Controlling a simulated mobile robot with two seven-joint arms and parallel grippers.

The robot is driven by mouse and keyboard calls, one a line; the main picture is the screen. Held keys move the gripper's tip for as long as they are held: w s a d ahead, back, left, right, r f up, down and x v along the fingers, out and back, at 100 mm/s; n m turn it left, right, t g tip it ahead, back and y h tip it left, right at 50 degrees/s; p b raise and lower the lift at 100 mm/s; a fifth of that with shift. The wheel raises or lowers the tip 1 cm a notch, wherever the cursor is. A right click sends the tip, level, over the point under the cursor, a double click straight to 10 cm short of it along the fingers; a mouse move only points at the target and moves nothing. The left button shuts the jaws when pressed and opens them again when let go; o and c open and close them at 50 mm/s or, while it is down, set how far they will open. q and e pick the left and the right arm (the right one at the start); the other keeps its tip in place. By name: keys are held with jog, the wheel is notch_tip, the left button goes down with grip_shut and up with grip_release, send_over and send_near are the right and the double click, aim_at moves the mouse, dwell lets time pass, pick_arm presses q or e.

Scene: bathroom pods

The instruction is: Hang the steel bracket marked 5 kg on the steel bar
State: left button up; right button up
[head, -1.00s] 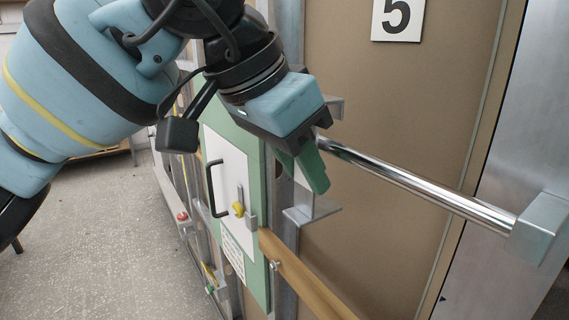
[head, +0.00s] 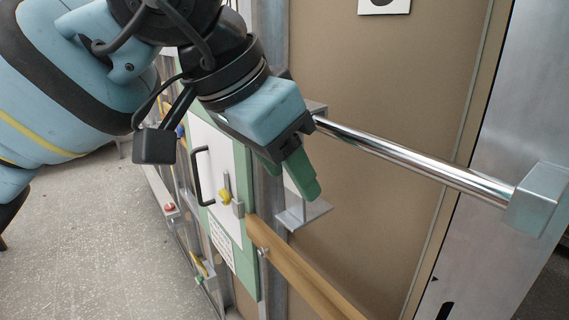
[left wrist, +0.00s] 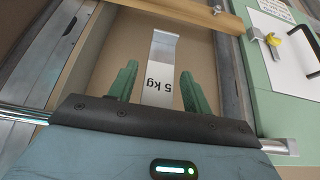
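The steel bracket (head: 304,215) hangs upright, with its lower shelf below my left gripper (head: 287,176) and its top flange just above the steel bar (head: 415,163). Its "5 kg" plate lies between the green fingers in the left wrist view (left wrist: 159,76). The bar also shows in the left wrist view (left wrist: 22,113), partly behind my gripper. The gripper hides where the flange meets the bar, so I cannot tell whether they touch. My right gripper is not in view.
The bar's right end sits in a square grey mount (head: 538,200). A brown panel (head: 400,80) stands behind it. A wooden rail (head: 300,270) runs below the bracket. A green-framed white door (head: 212,155) with a black handle stands to the left, beside open floor (head: 90,240).

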pick_arm(q)
jog(key=shift+o, duration=0.7)
jog(key=shift+a+r, duration=0.1)
jog(key=shift+r, duration=0.1)
jog(key=v, duration=0.7)
jog(key=shift+s+a, duration=0.15)
jog(key=shift+r, duration=0.15)
